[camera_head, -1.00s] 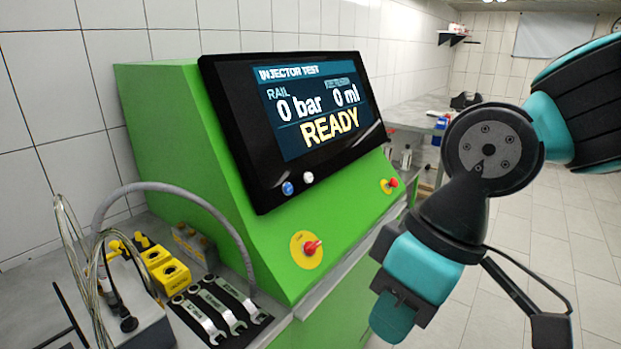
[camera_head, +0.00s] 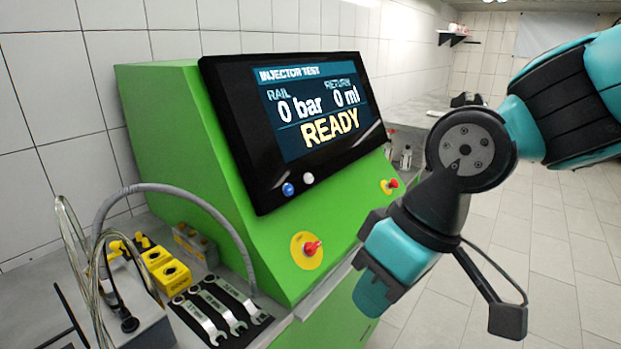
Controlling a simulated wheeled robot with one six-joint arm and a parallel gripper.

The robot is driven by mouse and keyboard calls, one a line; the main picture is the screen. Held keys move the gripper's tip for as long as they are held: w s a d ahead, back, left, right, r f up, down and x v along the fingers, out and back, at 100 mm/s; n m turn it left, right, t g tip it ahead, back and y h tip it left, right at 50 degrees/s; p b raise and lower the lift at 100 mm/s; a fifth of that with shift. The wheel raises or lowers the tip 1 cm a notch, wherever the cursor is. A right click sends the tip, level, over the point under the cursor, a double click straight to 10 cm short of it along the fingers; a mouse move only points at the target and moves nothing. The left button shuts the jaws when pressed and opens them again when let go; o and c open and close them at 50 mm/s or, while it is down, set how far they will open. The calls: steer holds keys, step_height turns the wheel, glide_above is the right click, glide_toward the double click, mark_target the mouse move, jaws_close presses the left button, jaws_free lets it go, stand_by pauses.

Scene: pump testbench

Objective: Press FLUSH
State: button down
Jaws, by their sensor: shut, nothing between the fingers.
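The green test bench (camera_head: 170,130) carries a black screen (camera_head: 310,110) reading INJECTOR TEST, RAIL 0 bar, RETURN 0 ml and READY. A blue button (camera_head: 288,189) and a white button (camera_head: 308,179) sit side by side on the lower bezel. No FLUSH label is readable on either. Red controls on yellow plates sit on the sloped green front, one nearer (camera_head: 312,248) and one farther right (camera_head: 391,185). My arm hangs at the right, in front of the bench, apart from the buttons. The fingers of my gripper cannot be made out.
At the lower left are wrenches (camera_head: 215,318) on a dark mat, yellow blocks (camera_head: 172,274), a grey hose (camera_head: 215,208) and a box with looped wires (camera_head: 140,325). A side bench (camera_head: 412,113) stands behind. Tiled floor (camera_head: 555,240) is clear at the right.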

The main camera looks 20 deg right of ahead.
mark_target(309, 179)
steer(key=w+d+m+t+h+p, duration=0.1)
steer(key=w+d+t, duration=0.2)
steer(key=w, duration=0.9)
steer(key=w+d+f+m+t+p, duration=0.1)
steer(key=w+d+t, duration=0.3)
steer(key=w+t, duration=0.5)
steer(key=w+d+f+m+t+h+p, duration=0.1)
steer(key=w+t, duration=0.5)
steer(key=w, duration=0.9)
steer(key=shift+d+m+h+p, duration=0.3)
steer(key=shift+d+m+p, duration=0.65)
steer(key=shift+d, duration=0.8)
steer(key=shift+w, duration=0.1)
steer(key=w+a+f+b, duration=0.3)
steer(key=w+a, duration=0.2)
steer(key=w, duration=0.1)
steer(key=shift+f, duration=0.35)
steer(key=shift+w, duration=0.1)
steer(key=shift+w+a+f+b, duration=0.15)
steer(key=shift+w+f+b, duration=0.05)
steer(key=shift+w+b, duration=0.15)
